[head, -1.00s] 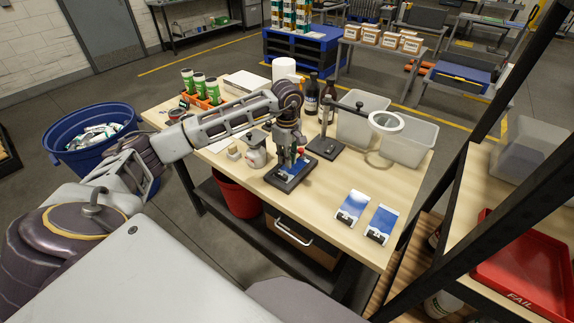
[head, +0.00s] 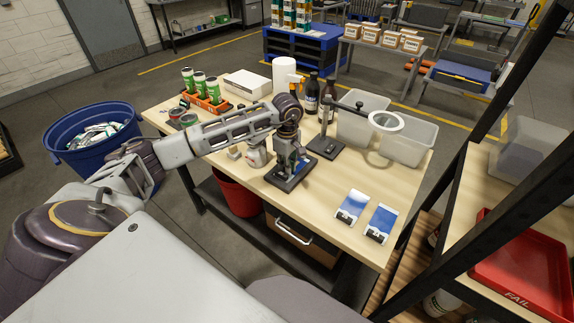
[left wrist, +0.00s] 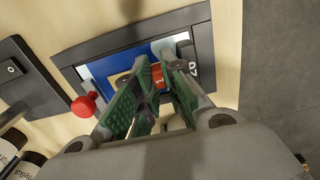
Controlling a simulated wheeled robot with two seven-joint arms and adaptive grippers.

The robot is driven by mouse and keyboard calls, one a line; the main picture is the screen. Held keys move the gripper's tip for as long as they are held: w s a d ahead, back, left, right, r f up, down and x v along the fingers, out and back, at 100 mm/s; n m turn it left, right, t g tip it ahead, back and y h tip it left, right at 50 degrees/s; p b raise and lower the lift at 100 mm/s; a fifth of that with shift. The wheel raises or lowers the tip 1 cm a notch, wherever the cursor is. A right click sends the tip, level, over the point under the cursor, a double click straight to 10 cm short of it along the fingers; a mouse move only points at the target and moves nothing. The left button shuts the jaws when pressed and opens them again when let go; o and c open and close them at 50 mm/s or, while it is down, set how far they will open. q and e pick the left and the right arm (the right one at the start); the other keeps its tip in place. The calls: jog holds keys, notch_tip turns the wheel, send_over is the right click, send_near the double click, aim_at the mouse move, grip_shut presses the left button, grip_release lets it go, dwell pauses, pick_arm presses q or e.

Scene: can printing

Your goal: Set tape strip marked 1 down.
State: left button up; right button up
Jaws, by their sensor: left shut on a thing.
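My left gripper (head: 291,168) is low over the black plate (head: 280,184) at the front middle of the table. In the left wrist view its green-padded fingers (left wrist: 155,62) are close together over a blue and white sheet (left wrist: 103,70) lying in the black frame (left wrist: 65,55). A small orange-red patch shows between the fingertips. Whether the strip touches the sheet I cannot tell. My right gripper is not in view.
A red ball knob (left wrist: 83,106) stands beside the frame. A stand with a ring lamp (head: 386,121) and clear bins (head: 408,143) are behind to the right. Two blue-and-white cards (head: 352,205) (head: 381,220) lie at front right.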

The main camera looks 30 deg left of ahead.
pick_arm(q)
jog(key=shift+f, duration=0.2)
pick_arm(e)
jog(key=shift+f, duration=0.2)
pick_arm(q)
jog(key=o, duration=0.4)
jog(key=shift+o, duration=0.2)
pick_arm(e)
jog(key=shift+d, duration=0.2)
pick_arm(q)
jog(key=shift+r, duration=0.1)
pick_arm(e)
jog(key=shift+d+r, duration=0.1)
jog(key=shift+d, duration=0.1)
pick_arm(q)
jog(key=shift+r, duration=0.1)
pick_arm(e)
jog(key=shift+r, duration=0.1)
pick_arm(q)
jog(key=shift+r, duration=0.2)
notch_tip(320, 180, up, 12)
jog(key=b, duration=0.1)
jog(key=shift+f+b, duration=0.15)
jog(key=shift+b, duration=0.25)
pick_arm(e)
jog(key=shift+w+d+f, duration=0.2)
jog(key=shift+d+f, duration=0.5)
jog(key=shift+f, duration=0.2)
